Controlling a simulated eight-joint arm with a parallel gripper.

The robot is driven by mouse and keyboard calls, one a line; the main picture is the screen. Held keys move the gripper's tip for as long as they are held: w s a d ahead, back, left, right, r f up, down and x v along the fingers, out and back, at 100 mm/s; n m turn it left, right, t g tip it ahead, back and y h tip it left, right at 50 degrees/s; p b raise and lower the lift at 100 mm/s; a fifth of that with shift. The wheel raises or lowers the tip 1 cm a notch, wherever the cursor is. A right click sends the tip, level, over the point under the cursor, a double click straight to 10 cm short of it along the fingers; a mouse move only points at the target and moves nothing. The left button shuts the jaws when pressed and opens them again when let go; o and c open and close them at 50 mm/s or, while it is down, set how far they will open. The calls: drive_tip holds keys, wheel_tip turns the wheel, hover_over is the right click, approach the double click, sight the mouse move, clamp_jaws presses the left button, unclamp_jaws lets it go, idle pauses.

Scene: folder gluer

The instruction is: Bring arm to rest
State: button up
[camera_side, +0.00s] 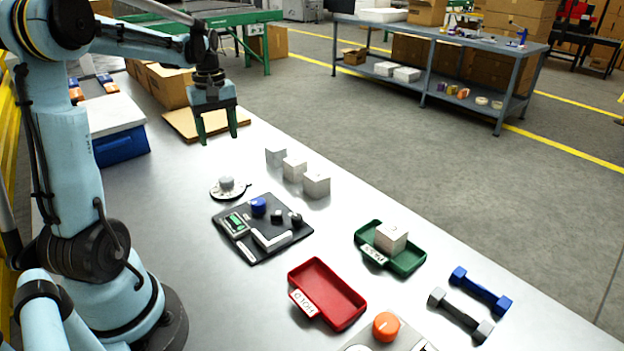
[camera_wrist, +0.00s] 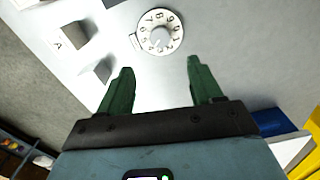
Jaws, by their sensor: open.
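My gripper (camera_side: 218,136) has two green fingers. It hangs above the back part of the grey table, in front of a flat piece of cardboard, and its fingers are apart with nothing between them. In the wrist view my gripper (camera_wrist: 158,84) also shows its fingers spread and empty. A numbered dial (camera_side: 227,187) with a pale knob lies on the table below and in front of it. The dial also shows beyond the fingertips in the wrist view (camera_wrist: 160,32).
Several white blocks (camera_side: 294,168) stand right of the dial. A black device board (camera_side: 262,240), a red tray (camera_side: 327,293), a green tray (camera_side: 405,262) holding a white block, and dumbbells (camera_side: 481,291) lie nearer. A blue box (camera_side: 121,147) with a white lid stands left.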

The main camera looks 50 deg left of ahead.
drive_tip(key=shift+r, duration=0.1)
drive_tip(key=s+d+m+t, duration=0.1)
drive_tip(key=d+m+t, duration=0.6)
drive_tip(key=d+m, duration=0.9)
drive_tip(key=d, duration=1.1)
